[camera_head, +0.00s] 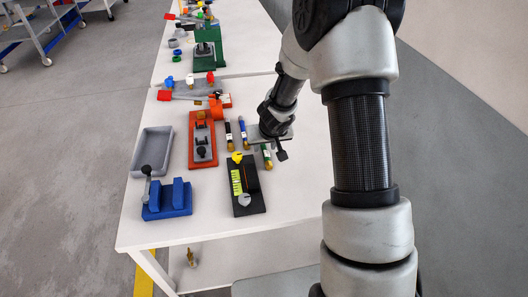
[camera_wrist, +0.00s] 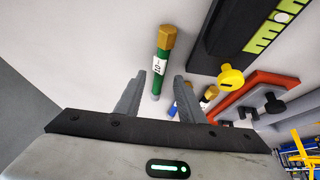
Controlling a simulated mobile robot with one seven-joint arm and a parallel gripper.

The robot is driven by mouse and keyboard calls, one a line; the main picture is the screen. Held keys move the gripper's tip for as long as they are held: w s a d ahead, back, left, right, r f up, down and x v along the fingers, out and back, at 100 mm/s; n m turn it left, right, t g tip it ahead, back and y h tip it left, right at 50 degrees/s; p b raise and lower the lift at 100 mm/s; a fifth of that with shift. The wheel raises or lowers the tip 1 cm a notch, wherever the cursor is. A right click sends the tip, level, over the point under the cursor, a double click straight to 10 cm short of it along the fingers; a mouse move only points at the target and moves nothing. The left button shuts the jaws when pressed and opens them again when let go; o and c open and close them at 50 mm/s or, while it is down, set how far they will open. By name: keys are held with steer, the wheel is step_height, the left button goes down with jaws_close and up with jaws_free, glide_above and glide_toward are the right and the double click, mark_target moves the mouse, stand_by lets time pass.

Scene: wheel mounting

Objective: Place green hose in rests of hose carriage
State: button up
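The green hose (camera_head: 266,156) lies on the white table just below my gripper (camera_head: 268,141) in the head view. In the wrist view the green hose (camera_wrist: 161,65) has a brass hex end and a white label; its other end appears between the spread fingers of my gripper (camera_wrist: 160,92). The fingers are open and empty, with a gap on both sides of the hose. I cannot tell how high they are above it. An orange fixture (camera_head: 202,138) with grey and black holders may be the hose carriage; its rests are too small to make out.
A black plate (camera_head: 247,200) with a yellow knob lies close to the hose. Two blue-banded hoses (camera_head: 235,132) lie to its left. A blue block with a lever (camera_head: 167,199) and a grey tray (camera_head: 152,150) stand farther left. The table's front left corner is clear.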

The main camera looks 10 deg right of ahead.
steer(key=shift+x, duration=0.85)
steer(key=shift+c, duration=0.4)
jaws_close()
steer(key=shift+r, duration=0.15)
